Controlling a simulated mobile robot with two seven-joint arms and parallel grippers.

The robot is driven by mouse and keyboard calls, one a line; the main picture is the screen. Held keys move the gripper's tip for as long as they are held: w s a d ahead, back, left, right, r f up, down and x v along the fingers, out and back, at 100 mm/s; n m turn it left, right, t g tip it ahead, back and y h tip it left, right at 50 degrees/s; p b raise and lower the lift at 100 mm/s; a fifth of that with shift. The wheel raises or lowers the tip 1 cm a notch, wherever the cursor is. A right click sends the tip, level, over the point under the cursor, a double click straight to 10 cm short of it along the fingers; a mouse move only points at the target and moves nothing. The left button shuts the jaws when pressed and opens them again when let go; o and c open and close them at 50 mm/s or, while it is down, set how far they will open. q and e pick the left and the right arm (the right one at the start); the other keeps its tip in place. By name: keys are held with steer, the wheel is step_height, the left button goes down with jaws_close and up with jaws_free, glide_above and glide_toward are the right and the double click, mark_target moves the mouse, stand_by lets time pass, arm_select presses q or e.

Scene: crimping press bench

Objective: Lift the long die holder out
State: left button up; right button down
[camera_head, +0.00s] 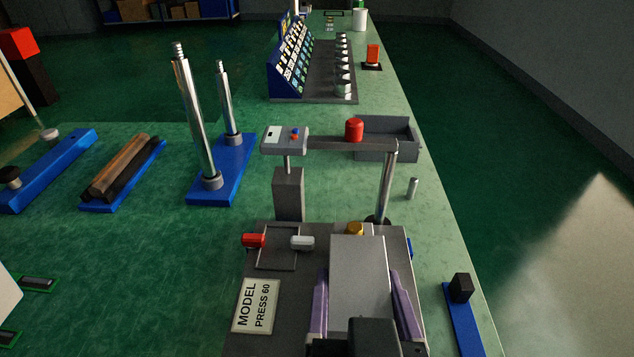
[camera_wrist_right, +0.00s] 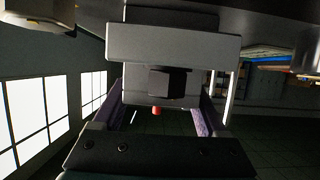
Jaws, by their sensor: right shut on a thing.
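A long grey block (camera_head: 360,270), which looks like the long die holder, lies lengthwise over the press base (camera_head: 240,347), marked "MODEL PRESS 60". My right gripper (camera_head: 362,290) has its purple fingers on both sides of the block and is shut on it. In the wrist view the right gripper (camera_wrist_right: 160,117) holds the grey block (camera_wrist_right: 130,90), with a dark square knob (camera_wrist_right: 173,83) at its middle. I cannot tell whether the block touches the press or is raised, as its underside is hidden. My left gripper is not in view.
Red (camera_head: 254,240) and white (camera_head: 302,242) handles lie left. A blue bar with a black knob (camera_head: 461,288) lies right. Blue stands (camera_head: 230,175) fill the back left.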

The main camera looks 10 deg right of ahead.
mark_target(359, 286)
steer(key=shift+r, duration=0.2)
steer(key=shift+r+p, duration=2.4)
steer(key=shift+r, duration=0.5)
